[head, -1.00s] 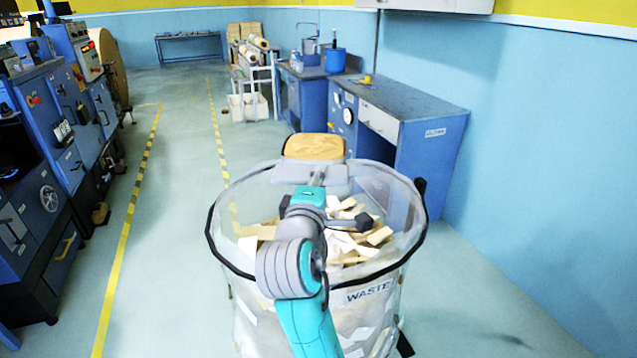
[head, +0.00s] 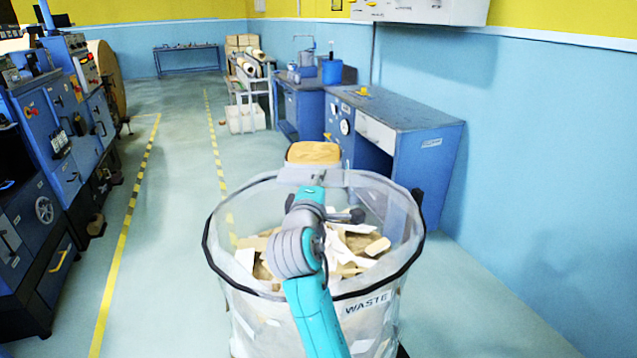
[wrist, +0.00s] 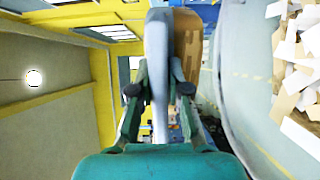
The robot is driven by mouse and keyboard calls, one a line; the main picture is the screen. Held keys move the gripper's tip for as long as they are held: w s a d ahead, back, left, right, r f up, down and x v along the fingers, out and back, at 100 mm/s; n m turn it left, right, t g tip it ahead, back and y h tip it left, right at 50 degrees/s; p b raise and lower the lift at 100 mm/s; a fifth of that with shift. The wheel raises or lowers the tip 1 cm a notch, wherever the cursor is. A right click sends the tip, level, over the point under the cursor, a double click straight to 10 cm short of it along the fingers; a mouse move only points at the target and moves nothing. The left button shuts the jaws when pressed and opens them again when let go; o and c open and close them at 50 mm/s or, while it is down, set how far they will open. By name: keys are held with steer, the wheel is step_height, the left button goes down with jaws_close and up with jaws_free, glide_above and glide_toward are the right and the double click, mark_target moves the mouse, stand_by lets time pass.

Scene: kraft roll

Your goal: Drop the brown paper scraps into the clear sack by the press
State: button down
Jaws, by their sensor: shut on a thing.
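The clear sack (head: 232,205) stands open in front of me, with a black rim and a WASTE label. Brown and white paper scraps (head: 345,245) lie inside it; they also show at the right of the wrist view (wrist: 292,75). My gripper (wrist: 158,92) is shut on a light grey, flat pan-like thing (wrist: 157,45). Brown matter (wrist: 188,40), seemingly paper scraps, is with it; in the head view this brown load (head: 313,152) shows just beyond the sack's far rim. My arm reaches across the sack's opening and hides the fingertips in the head view.
Blue machines (head: 65,130) line the left side. A blue desk (head: 405,120) stands behind the sack at right, against the blue wall. A white shelf rack (head: 250,90) is farther back. The floor between the yellow-black lines (head: 165,200) is clear.

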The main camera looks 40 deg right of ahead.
steer(key=c, duration=1.1)
jaws_free()
steer(key=shift+o, duration=0.2)
steer(key=v, duration=1.2)
